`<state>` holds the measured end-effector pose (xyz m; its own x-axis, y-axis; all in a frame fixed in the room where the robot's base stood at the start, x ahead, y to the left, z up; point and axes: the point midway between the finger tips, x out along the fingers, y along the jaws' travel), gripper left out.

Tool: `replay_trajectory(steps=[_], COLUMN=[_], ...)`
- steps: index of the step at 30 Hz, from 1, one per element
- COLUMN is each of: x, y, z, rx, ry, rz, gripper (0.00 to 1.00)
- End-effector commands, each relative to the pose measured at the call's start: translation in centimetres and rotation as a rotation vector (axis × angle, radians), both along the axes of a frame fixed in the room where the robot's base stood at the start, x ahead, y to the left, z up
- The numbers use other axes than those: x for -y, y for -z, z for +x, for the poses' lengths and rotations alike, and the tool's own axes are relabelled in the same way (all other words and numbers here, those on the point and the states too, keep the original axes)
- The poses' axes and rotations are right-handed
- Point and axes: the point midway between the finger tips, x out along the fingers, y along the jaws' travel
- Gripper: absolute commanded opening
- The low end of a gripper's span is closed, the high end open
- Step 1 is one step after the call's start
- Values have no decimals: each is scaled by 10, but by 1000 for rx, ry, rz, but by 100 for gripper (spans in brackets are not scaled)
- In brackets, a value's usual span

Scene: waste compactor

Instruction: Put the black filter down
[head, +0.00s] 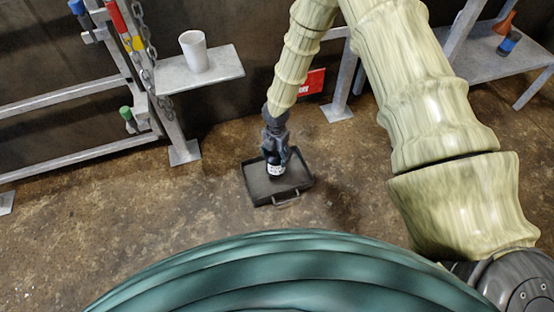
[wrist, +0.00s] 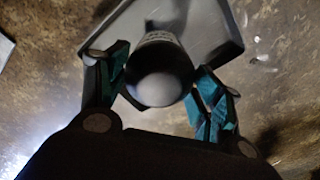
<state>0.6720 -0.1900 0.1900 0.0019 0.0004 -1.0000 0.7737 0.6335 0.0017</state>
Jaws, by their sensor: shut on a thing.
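The black filter (head: 275,169), a dark cylinder with a white label, is upright in my gripper (head: 275,152). In the head view it is over the dark shallow tray (head: 295,184) on the floor. In the wrist view the filter (wrist: 160,75) shows its rounded end between the two fingers of my gripper (wrist: 160,88), with the tray (wrist: 215,30) behind it. My gripper is shut on the filter. I cannot tell whether the filter's lower end touches the tray.
A white cup (head: 194,51) stands on a grey shelf (head: 215,70) at the upper left. A metal frame (head: 60,98) with a hanging chain is at the left. A grey table (head: 490,55) with small items is at the upper right. The floor around the tray is clear.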

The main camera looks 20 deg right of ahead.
Motion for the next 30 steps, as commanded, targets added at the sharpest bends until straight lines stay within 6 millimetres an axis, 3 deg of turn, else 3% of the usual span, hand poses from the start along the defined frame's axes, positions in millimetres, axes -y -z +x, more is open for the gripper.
replay_trajectory(steps=[1,5,18,19,22,30], x=[0,0,0,0,0,0], y=[14,27,29,30,30,30], z=[-2,-1,-1,-1,-1,-1], rx=[-2,-1,-1,-1,-1,-1], ry=[0,-1,-1,-1,-1,-1], rz=[0,0,-1,-1,0,0], gripper=[37,37,37,69,87,87])
